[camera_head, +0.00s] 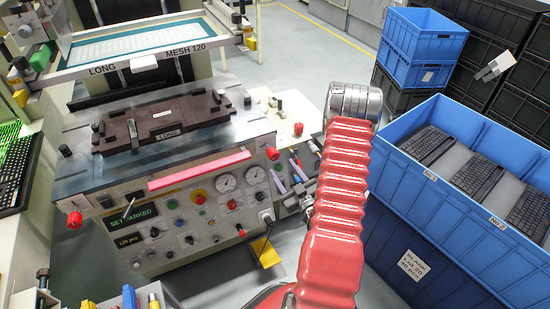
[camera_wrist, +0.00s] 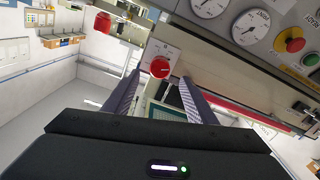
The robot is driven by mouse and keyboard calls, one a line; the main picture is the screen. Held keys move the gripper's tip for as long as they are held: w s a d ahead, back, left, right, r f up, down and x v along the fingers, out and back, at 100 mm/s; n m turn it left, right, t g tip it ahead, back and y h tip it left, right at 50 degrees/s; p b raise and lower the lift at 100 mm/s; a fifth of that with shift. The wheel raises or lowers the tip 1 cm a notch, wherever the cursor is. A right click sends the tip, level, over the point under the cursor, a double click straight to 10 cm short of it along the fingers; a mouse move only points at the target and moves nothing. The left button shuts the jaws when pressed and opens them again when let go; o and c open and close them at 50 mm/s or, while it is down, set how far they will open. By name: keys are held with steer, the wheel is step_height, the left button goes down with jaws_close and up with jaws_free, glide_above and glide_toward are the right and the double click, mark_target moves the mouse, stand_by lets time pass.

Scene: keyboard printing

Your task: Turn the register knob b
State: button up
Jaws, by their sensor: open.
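A red knob (camera_wrist: 160,67) sits on a pale plate in the wrist view, just ahead of my gripper (camera_wrist: 160,77). The two fingers stand apart, one on each side of it in the picture, with nothing between them. I cannot tell whether they reach the knob in depth. In the head view a red knob (camera_head: 272,153) shows at the right end of the printer panel, beside the gauges. Another red knob (camera_head: 74,220) is at the panel's left end. The lettering by the knobs is too small to read, so I cannot tell which is b.
Pressure gauges (camera_wrist: 249,26) and a red stop button (camera_wrist: 289,39) lie right of the knob in the wrist view. A pink-red bar (camera_head: 199,169) runs along the machine front. Another red knob (camera_wrist: 103,23) is upper left. A blue crate (camera_head: 410,200) holds keyboards at right.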

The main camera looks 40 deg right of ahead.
mark_target(275, 158)
steer(key=x, duration=0.7)
steer(key=shift+w+d, duration=0.2)
steer(key=shift+w, duration=0.2)
steer(key=c, duration=1)
steer(key=shift+c, duration=0.2)
steer(key=shift+m, duration=1.4)
steer(key=o, duration=1)
